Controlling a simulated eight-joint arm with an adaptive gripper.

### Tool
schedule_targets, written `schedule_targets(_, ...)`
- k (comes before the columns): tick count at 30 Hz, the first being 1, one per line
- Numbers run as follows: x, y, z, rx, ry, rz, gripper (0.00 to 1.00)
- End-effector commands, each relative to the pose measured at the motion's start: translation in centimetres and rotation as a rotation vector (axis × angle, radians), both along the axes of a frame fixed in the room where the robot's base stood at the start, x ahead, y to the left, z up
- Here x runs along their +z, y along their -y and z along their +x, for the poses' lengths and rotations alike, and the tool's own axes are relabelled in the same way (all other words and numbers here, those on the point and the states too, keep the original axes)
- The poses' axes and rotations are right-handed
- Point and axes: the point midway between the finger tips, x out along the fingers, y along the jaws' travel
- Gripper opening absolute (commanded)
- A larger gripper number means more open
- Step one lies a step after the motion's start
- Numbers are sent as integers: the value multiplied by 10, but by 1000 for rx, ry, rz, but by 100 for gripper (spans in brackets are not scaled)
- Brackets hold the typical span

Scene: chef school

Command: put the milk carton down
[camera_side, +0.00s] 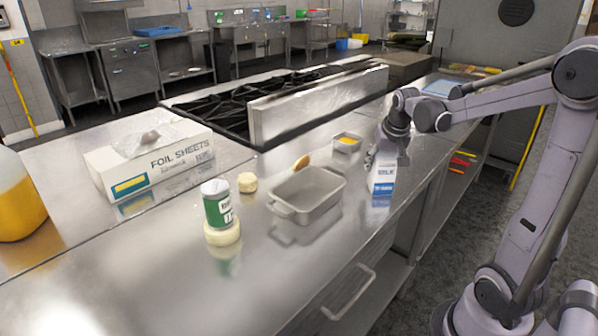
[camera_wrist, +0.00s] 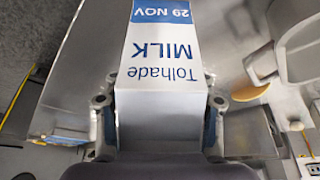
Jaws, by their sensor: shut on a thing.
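The milk carton (camera_side: 383,177) is white with a blue lower part. It is upright at the counter's right edge, right of the grey baking dish (camera_side: 308,207). My gripper (camera_side: 388,152) is shut on its upper part from above. The carton's base is at or very near the counter (camera_side: 290,285); I cannot tell whether it touches. In the wrist view the carton (camera_wrist: 165,60) shows the words "Tolhade MILK" and a blue date band, between the two fingers of my gripper (camera_wrist: 160,102).
A small metal tub with yellow contents (camera_side: 347,143) stands behind the dish. A green-labelled can (camera_side: 217,203), a pale round piece (camera_side: 247,182) and a foil sheets box (camera_side: 152,168) stand to the left. The counter's front edge is close to the carton.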

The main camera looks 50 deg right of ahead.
Motion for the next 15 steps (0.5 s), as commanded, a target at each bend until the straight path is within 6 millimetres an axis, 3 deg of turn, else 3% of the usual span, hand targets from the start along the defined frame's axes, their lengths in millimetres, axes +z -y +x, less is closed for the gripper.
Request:
schedule_targets(5, -1, 0, 0, 0, 0, 0, 0)
schedule_targets(6, -2, 0, 0, 0, -1, 1, 65)
schedule_targets(9, -2, 0, 0, 0, -1, 1, 90)
schedule_targets(15, -1, 0, 0, 0, -1, 1, 90)
